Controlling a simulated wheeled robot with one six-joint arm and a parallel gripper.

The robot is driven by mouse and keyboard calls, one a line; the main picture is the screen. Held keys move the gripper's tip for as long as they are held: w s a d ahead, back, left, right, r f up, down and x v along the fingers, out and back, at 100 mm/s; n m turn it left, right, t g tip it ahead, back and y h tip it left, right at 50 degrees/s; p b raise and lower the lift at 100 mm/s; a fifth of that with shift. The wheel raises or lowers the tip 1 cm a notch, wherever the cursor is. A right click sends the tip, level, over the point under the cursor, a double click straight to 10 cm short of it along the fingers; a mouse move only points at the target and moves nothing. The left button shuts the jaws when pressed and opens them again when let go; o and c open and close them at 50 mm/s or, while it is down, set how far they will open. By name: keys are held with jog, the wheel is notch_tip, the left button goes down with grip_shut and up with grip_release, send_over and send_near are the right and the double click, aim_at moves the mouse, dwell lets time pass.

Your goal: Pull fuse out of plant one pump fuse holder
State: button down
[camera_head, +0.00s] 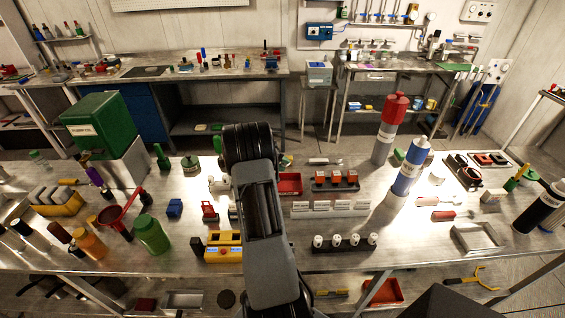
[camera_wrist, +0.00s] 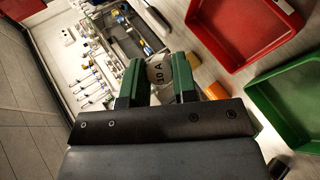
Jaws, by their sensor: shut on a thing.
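In the head view my arm hides the gripper and the fuse. A black rack with several white round pieces (camera_head: 345,243) stands on the bench right of my arm. I cannot make out which holder is plant one's pump fuse holder.
In the wrist view a red tray (camera_wrist: 222,62) and a green tray (camera_wrist: 262,88) lie at the right. In the head view a blue and white cylinder (camera_head: 408,172) and a red-topped cylinder (camera_head: 384,143) stand right of my arm. A green box (camera_head: 103,127) stands left.

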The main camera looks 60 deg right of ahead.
jog(key=shift+s+d+f, duration=0.15)
jog(key=shift+f, duration=0.4)
jog(key=shift+f+b, duration=0.9)
jog(key=shift+f, duration=3)
jog(key=shift+f+b, duration=0.65)
jog(key=shift+b, duration=0.45)
jog(key=c, duration=0.8)
grip_release()
jog(key=shift+f, duration=0.1)
